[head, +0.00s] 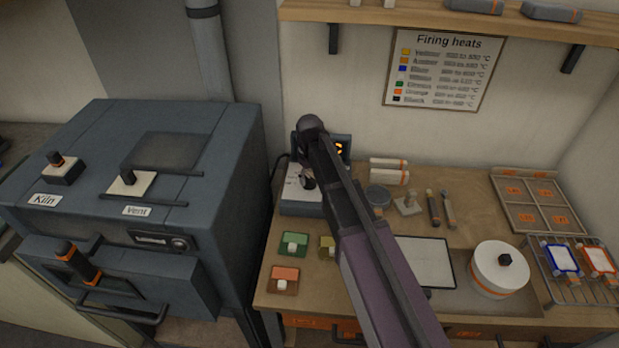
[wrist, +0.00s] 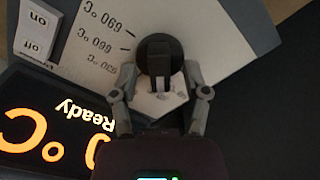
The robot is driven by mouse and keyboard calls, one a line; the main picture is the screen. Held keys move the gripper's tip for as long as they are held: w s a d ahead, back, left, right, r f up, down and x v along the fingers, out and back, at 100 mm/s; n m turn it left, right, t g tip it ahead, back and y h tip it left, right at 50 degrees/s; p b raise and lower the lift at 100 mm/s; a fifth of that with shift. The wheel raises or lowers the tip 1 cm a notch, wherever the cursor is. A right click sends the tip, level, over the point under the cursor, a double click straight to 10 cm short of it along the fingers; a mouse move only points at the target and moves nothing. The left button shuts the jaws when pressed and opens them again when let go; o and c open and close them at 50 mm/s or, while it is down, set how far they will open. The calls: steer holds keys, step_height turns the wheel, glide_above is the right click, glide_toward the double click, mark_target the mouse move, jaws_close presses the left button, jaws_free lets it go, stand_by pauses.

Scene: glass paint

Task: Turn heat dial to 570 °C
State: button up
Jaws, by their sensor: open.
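The heat dial (wrist: 152,48) is a round black knob with a raised bar, on a pale panel marked 690, 660 and 630 °C, upside down in the wrist view. My gripper (wrist: 161,78) is open, with one finger on each side of the dial's lower part. I cannot tell whether the fingers touch it. Which mark the dial points at is unclear. In the head view the control box (head: 300,208) stands at the bench's back left, partly behind my arm.
An orange display (wrist: 40,130) reads "Ready" and part of a number with °C. An on/off switch label (wrist: 36,32) is beside the scale. The dark kiln (head: 235,180) stands left of the bench.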

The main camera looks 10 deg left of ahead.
jaws_close()
steer(key=shift+m, duration=1.4)
jaws_free()
steer(key=shift+n, duration=0.4)
